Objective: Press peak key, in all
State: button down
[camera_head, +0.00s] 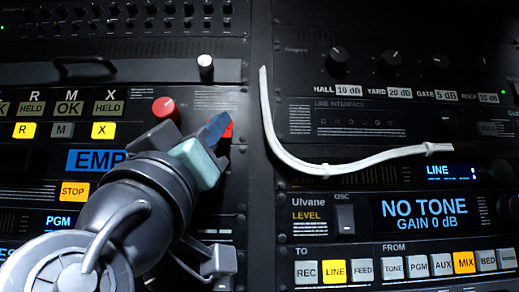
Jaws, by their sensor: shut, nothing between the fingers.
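My gripper (216,130) is shut and empty, reaching up from the lower left in front of the left rack panel. A red key (229,130) shows just beyond its tip, partly hidden by it. Whether the tip touches it I cannot tell. No label reading "peak" can be made out. My gripper and arm hide part of the left panel. To the right, the Ulvane panel has a key row with REC (306,272), a lit yellow LINE key (334,271), FEED and a lit MIX key (464,262). Its display (425,214) reads NO TONE, GAIN 0 dB.
A pale cable (325,167) hangs across the right rack. A red knob (165,107) and a white-topped knob (205,67) stick out near my gripper. Lit yellow keys (103,130) and a STOP key (74,191) lie left. A handle (90,65) stands out at upper left.

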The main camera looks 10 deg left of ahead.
jog(key=shift+w, duration=0.2)
jog(key=shift+s, duration=0.1)
dwell(0.4)
jog(key=shift+s+d+b, duration=0.15)
jog(key=shift+s+b, duration=0.15)
jog(key=shift+s, duration=0.3)
jog(key=shift+s+d+b, duration=0.2)
jog(key=shift+s+d, duration=0.05)
jog(key=shift+s, duration=0.55)
jog(key=shift+s+d+b, duration=0.15)
jog(key=shift+s+d, duration=0.05)
jog(key=shift+s, duration=0.6)
jog(key=shift+s+d+b, duration=0.2)
jog(key=shift+s+d, duration=0.05)
jog(key=shift+s, duration=0.55)
jog(key=shift+f, duration=0.1)
